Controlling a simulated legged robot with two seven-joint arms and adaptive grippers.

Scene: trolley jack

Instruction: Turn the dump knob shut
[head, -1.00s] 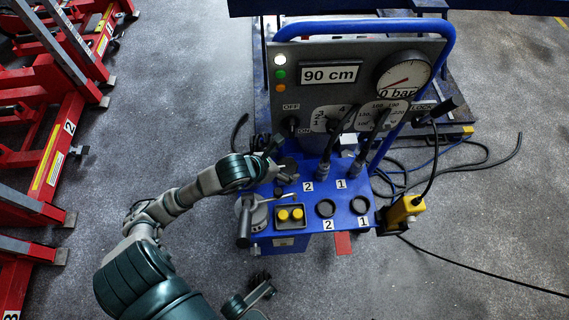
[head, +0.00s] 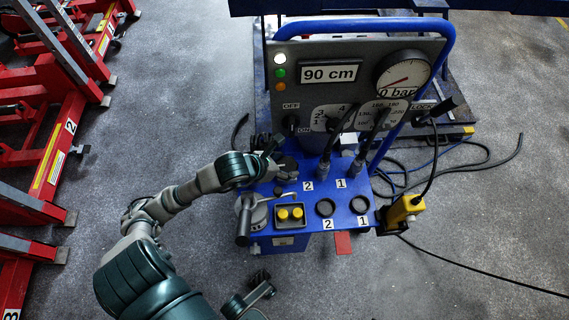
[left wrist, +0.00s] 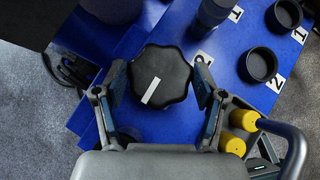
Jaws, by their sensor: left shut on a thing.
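The dump knob (left wrist: 160,74) is a black, lobed knob with a white line on its top, on the blue top of the jack's control unit. In the left wrist view it sits between the two fingers of my left gripper (left wrist: 160,66), one on each side, and the gripper is shut on it. The white line is tilted, its upper end leaning right. In the head view the dark knob (head: 288,162) is partly hidden by my left gripper (head: 278,165).
A grey panel (head: 340,75) with a "90 cm" display and a dial gauge (head: 403,74) at 0 bar stands behind. Yellow buttons (head: 290,214), round sockets (head: 326,207) and a grey lever (head: 243,222) are close by. Hoses and cables lie at right, red lifts (head: 55,140) at left.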

